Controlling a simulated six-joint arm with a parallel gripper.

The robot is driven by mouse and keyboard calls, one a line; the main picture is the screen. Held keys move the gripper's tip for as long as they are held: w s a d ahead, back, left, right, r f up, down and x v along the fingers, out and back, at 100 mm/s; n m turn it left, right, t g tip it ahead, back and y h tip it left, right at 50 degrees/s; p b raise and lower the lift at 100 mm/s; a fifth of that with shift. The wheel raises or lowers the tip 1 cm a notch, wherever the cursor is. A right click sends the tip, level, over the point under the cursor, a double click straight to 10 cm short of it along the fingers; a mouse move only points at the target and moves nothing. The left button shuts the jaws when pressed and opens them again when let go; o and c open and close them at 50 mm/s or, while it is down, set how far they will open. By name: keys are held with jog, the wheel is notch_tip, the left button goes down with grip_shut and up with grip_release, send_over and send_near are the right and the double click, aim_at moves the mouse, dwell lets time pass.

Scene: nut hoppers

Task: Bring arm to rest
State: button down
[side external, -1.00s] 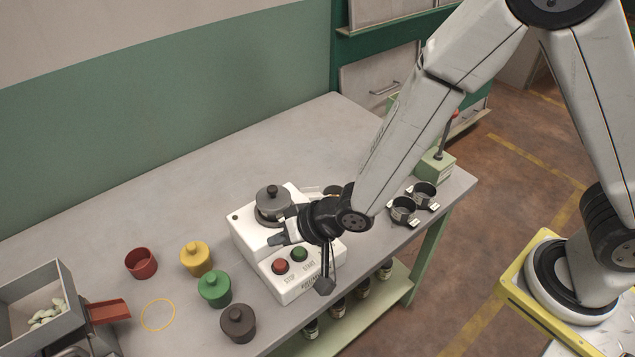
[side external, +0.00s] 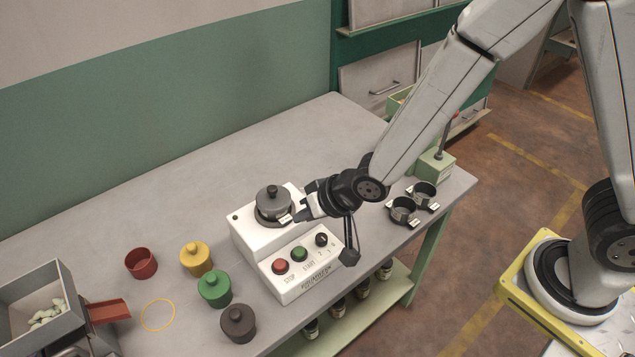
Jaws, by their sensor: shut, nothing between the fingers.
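My gripper (side external: 303,206) is shut and empty. It hangs above the right part of the white machine (side external: 262,240), its fingers pointing left, close beside the grey lidded pot (side external: 273,202) on the machine's top. I cannot tell whether the fingertips touch the pot. The machine's front panel shows a red button (side external: 281,266), a green button (side external: 299,253) and a black knob (side external: 321,240).
A hopper (side external: 40,300) is at far left. Two black ring holders (side external: 404,211) sit right. The table's back (side external: 230,150) is clear.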

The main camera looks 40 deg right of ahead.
jog(key=s+d+r+g+h, duration=0.1)
jog(key=s+d, duration=0.2)
jog(key=d, duration=0.3)
jog(key=s+d+r+n+g+h, duration=0.1)
jog(key=s+d+r+g, duration=0.1)
jog(key=d, duration=0.5)
jog(key=s+d+r+g+h, duration=0.1)
jog(key=s+d+r, duration=0.1)
jog(key=s+d, duration=0.3)
jog(key=shift+d+r+n+h, duration=0.15)
jog(key=shift+d+n+h, duration=0.2)
jog(key=shift+d, duration=0.65)
